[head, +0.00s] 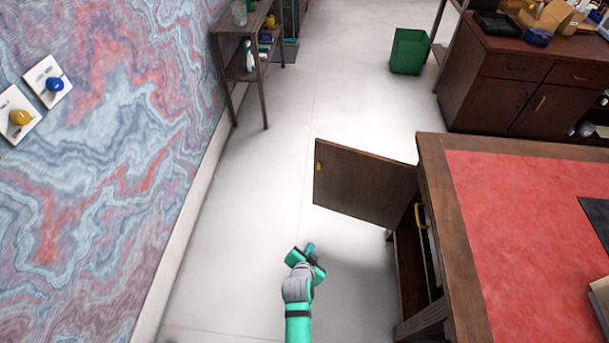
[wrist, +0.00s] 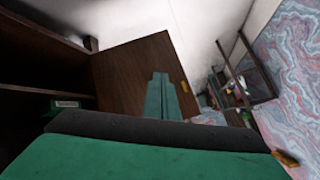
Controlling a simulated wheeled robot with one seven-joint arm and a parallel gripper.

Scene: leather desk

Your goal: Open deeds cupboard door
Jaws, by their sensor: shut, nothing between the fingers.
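The deeds cupboard door (head: 364,184) is a dark wooden panel with a small brass pull (head: 319,166) near its free edge. It stands swung wide open, sticking out leftward from the side of the desk. The door also fills the middle of the wrist view (wrist: 128,75), with the pull at its right edge. The open cupboard (head: 411,262) shows a dark inside. My gripper (head: 311,248) is shut and empty, over the floor in front of the door and left of the opening. In the wrist view its fingers (wrist: 160,92) point toward the door, apparently without holding it.
The desk (head: 431,160) with a red leather top is at right. A marbled wall (head: 100,190) with two knobs on plates runs along the left. A shelf rack (head: 240,75), a green bin (head: 408,52) and a cabinet (head: 480,95) stand farther back. The floor between wall and desk is clear.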

